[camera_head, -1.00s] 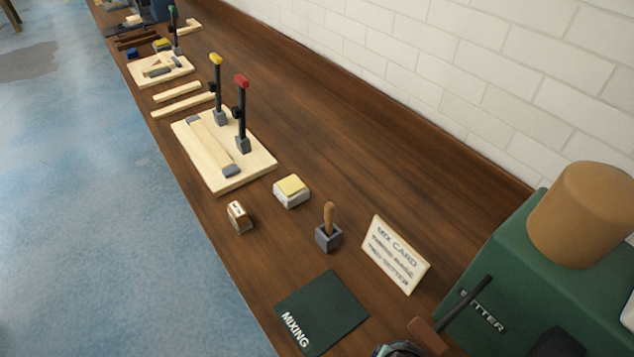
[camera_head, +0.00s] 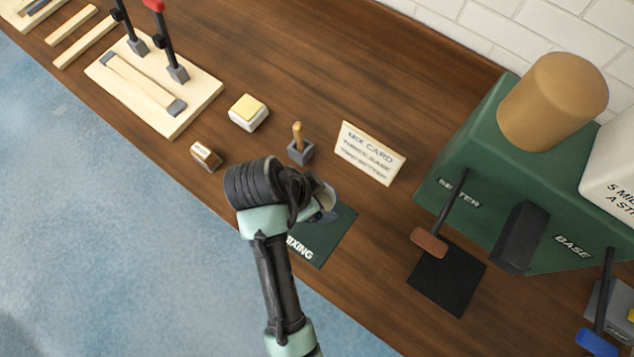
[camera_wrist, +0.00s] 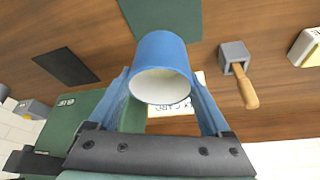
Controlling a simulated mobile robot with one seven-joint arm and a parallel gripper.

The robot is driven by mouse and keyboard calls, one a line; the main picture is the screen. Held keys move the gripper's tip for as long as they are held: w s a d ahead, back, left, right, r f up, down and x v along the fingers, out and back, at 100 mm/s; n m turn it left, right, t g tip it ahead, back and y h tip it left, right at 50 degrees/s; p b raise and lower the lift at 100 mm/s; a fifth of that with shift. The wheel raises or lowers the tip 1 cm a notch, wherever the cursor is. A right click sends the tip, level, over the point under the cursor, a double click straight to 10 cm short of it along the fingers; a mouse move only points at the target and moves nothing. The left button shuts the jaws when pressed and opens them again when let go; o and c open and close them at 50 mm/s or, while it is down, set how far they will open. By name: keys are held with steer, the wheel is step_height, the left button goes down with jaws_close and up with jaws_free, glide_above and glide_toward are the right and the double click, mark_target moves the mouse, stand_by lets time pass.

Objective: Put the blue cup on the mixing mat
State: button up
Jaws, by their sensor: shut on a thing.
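The blue cup (camera_wrist: 163,55), with a pale inside, is between the two blue fingers of my gripper (camera_wrist: 160,88) in the wrist view, and the gripper is shut on it. The dark green mixing mat (camera_head: 332,238) lies near the table's front edge, partly hidden by my arm in the head view. In the wrist view the mat (camera_wrist: 185,14) is at the top, just beyond the cup, which overlaps its edge in the picture. I cannot tell the gap between cup and table. In the head view my arm hides most of the gripper and cup.
The mix card (camera_head: 369,153) and a grey block with a wooden handle (camera_head: 300,150) stand behind the mat. Small blocks (camera_head: 206,156) lie to the left.

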steer(key=shift+f, duration=0.25)
step_height(320, 180, down, 9)
steer(key=shift+f+p, duration=0.1)
steer(key=shift+p, duration=0.65)
steer(key=shift+f, duration=0.2)
steer(key=o, duration=1.5)
